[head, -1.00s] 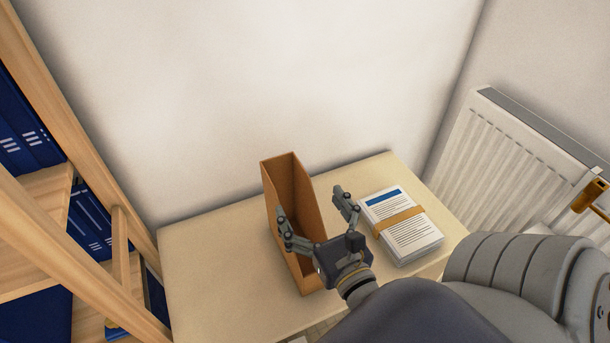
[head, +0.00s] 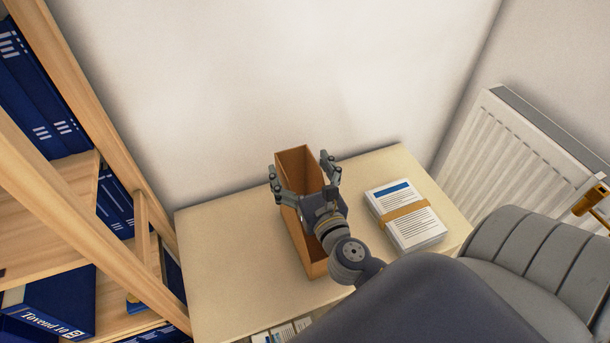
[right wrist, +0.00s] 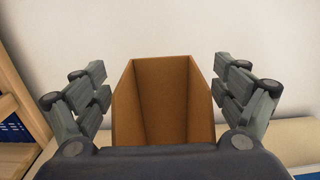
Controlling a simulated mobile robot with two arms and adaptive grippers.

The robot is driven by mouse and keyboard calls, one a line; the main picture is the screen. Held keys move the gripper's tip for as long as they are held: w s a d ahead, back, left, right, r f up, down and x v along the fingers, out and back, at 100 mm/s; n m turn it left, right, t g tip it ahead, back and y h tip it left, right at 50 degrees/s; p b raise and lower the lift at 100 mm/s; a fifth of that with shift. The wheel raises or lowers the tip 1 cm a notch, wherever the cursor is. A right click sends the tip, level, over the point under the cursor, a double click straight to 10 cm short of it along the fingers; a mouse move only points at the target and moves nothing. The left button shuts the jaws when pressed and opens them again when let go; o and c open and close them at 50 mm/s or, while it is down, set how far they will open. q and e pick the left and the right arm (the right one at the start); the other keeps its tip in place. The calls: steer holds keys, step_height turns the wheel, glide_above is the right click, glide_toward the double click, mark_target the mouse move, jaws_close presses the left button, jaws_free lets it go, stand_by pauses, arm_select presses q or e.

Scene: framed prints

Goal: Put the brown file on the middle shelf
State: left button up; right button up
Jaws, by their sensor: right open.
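The brown file (head: 294,161) is an open-topped magazine holder standing upright on the light wooden table. My right gripper (head: 300,170) is open, with one finger to each side of the file in the head view. In the right wrist view the file (right wrist: 165,95) stands between the two spread fingers (right wrist: 165,90), with a visible gap on each side. The gripper's palm and wrist hide part of the file's near section. A wooden shelf unit (head: 118,235) stands at the left, its boards carrying blue binders. My left gripper is not in view.
A strapped stack of papers (head: 405,215) lies on the table (head: 225,265) right of the file. Blue binders (head: 45,300) fill parts of the shelves. A white radiator (head: 520,150) is on the right wall. The table left of the file is clear.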

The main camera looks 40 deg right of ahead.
steer(key=shift+w+d, duration=0.25)
steer(key=shift+w, duration=0.45)
steer(key=shift+s+a, duration=0.1)
steer(key=shift+s, duration=0.05)
steer(key=c, duration=1.7)
steer(key=shift+o, duration=0.2)
